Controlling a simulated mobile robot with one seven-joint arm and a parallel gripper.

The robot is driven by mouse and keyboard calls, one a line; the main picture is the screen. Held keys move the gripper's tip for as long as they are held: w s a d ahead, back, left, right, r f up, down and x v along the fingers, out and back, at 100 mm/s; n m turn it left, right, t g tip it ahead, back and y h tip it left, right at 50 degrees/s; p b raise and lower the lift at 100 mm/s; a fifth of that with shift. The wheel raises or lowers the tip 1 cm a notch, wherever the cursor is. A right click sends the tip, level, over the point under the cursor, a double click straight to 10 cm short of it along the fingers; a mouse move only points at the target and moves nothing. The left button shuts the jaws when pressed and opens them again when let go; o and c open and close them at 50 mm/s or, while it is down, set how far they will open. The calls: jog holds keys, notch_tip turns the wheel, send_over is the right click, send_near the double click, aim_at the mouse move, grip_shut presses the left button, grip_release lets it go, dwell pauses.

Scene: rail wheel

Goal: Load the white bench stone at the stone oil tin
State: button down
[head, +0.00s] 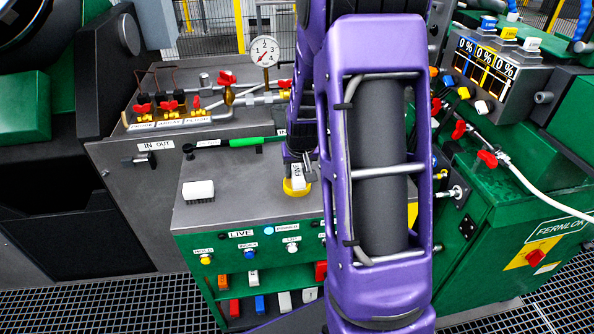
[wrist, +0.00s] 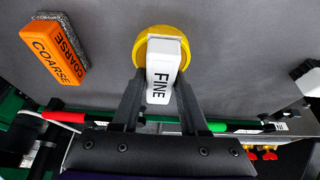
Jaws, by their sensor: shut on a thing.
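The white bench stone (wrist: 162,68), marked FINE, sits between the fingers of my gripper (wrist: 158,92), which is shut on it. The stone oil tin (wrist: 139,53) is round and yellow, and the stone's far end overlaps it in the wrist view. In the head view the white stone (head: 298,174) stands over the yellow tin (head: 288,189) on the grey bench top. I cannot tell whether the stone touches the oil. My purple arm hides much of the bench to the right of the tin.
An orange stone marked COARSE (wrist: 54,55) lies left of the tin in the wrist view. A white-topped brush (head: 198,189) lies at the bench's left. A green-handled tool (head: 247,141) lies along the back. Valves and a gauge (head: 264,51) stand behind. Bench between brush and tin is clear.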

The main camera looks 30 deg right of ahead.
aim_at(297, 170)
jog(key=shift+r+p, duration=2.3)
jog(key=shift+r, duration=1.25)
